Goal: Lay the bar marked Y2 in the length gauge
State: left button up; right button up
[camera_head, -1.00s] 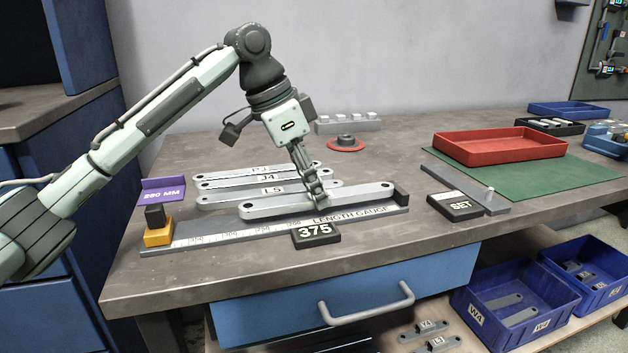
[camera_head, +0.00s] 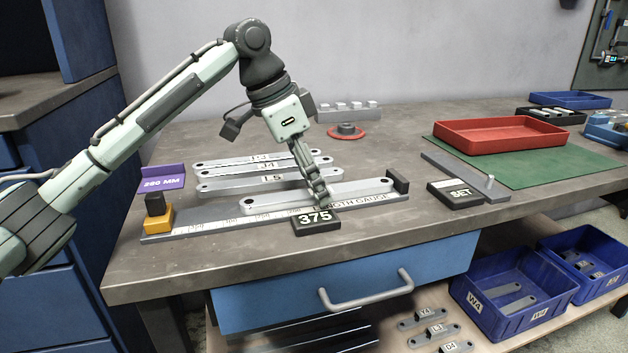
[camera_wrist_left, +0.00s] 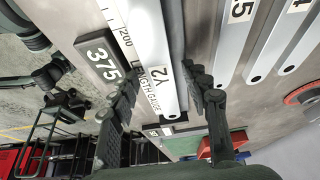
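The bar marked Y2 (camera_head: 275,201) is a long grey bar with a hole at each end. It lies along the length gauge (camera_head: 215,229), its right end close to the dark end stop (camera_head: 398,179); I cannot tell if they touch. Its Y2 label shows in the wrist view (camera_wrist_left: 160,76). My left gripper (camera_head: 320,195) is low over the bar, one finger on each side. In the wrist view the fingers (camera_wrist_left: 162,82) stand apart, with a gap visible beside the bar. My right gripper is out of view.
Bars including L5 (camera_head: 230,185) and J4 (camera_head: 225,173) lie behind the gauge. The 375 block (camera_head: 316,220) stands in front. An orange block (camera_head: 158,220) is at the gauge's left end. The SET block (camera_head: 458,195) and red tray (camera_head: 490,138) are right.

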pick_arm(q)
jog(key=shift+f, duration=0.1)
jog(key=v, duration=1.2)
jog(key=shift+d, duration=0.1)
